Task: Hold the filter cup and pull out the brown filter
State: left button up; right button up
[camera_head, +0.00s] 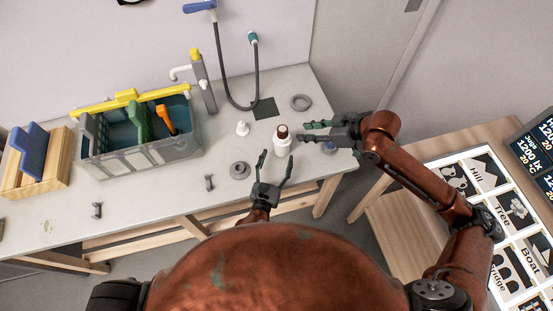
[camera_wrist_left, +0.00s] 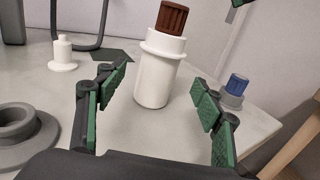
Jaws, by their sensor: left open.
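The white filter cup (camera_head: 282,149) stands upright near the right end of the bench; it also shows in the left wrist view (camera_wrist_left: 156,82). The brown filter (camera_head: 283,130) sits in its top, its ribbed upper part sticking out (camera_wrist_left: 172,18). My left gripper (camera_head: 276,156) is open in front of the cup. In the left wrist view its green-padded fingers (camera_wrist_left: 160,85) lie to either side of the cup, and I see no contact. My right gripper (camera_head: 302,131) comes in from the right, its fingers apart and pointing at the filter, with nothing between them.
A grey ring (camera_head: 240,170) and a small white bottle-shaped piece (camera_head: 242,129) lie left of the cup. A blue-topped piece (camera_wrist_left: 236,86) stands to its right. Behind are a dark green mat (camera_head: 265,108) and another ring (camera_head: 300,102). A tool bin (camera_head: 145,160) stands farther left.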

aim_at(280, 149)
pick_arm(q)
jog(key=shift+x, duration=3.9)
jog(key=shift+f, duration=0.1)
jog(key=shift+c, duration=0.5)
jog(key=c, duration=1.3)
pick_arm(e)
jog(key=shift+o, duration=0.7)
